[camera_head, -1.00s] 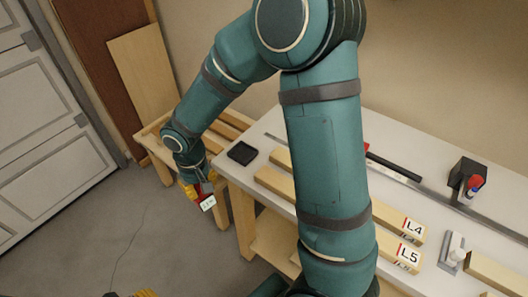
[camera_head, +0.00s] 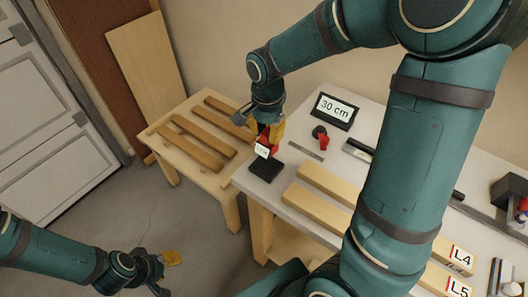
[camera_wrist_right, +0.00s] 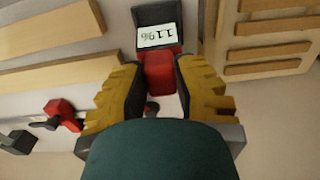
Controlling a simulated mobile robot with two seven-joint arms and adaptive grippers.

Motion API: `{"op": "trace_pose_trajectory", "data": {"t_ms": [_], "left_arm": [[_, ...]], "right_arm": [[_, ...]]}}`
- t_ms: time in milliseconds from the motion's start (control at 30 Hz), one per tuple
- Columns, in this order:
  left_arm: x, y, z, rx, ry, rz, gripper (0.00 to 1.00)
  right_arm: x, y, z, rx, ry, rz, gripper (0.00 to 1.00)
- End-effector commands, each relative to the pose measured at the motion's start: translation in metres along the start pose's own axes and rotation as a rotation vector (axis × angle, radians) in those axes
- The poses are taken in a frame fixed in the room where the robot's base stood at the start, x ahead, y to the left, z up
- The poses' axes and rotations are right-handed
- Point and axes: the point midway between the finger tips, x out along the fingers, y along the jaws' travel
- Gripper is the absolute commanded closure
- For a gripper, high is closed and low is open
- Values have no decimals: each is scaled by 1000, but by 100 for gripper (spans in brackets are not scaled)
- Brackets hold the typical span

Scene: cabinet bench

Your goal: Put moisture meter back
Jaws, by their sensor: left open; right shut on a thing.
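The moisture meter (camera_head: 262,151) is red with a white display; the right wrist view shows its display (camera_wrist_right: 157,36) reading 11%. My right gripper (camera_head: 267,134) is shut on it, with yellow fingers (camera_wrist_right: 158,85) on both sides of the red body. A flat black holder (camera_head: 266,170) lies at the bench's near left corner. The meter is upright just above or at the holder's back edge; I cannot tell whether they touch. The holder also shows beyond the display in the right wrist view (camera_wrist_right: 157,13). My left gripper (camera_head: 168,272) is open and empty, low over the floor.
The white bench (camera_head: 300,150) carries a "30 cm" sign (camera_head: 334,110), a red and black tool (camera_head: 321,138), and wooden bars labelled L4 (camera_head: 458,258) and L5 (camera_head: 457,290). A low wooden slatted table (camera_head: 160,133) stands left of the bench. My right arm hides part of the bench.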

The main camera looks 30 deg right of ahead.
Motion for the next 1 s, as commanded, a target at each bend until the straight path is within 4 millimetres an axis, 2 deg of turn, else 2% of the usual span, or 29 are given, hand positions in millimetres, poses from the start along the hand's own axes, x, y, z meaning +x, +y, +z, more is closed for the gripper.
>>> {"op": "trace_pose_trajectory", "data": {"t_ms": [33,100,367,533,967,1000], "left_arm": [[3,-1,1,1,-2,0,53],[4,-2,2,1,-4,0,53],[7,-3,3,2,-7,1,53],[12,-4,5,3,-11,1,53],[15,-6,7,4,-14,2,53],[15,-5,7,4,-14,2,53]], "right_arm": [[12,1,0,0,-2,5,100],[22,1,0,0,-1,3,100],[41,0,0,-3,0,1,100],[65,0,0,-3,-1,3,100],[73,0,0,-4,1,-1,100],[73,0,0,-3,0,0,62]]}}
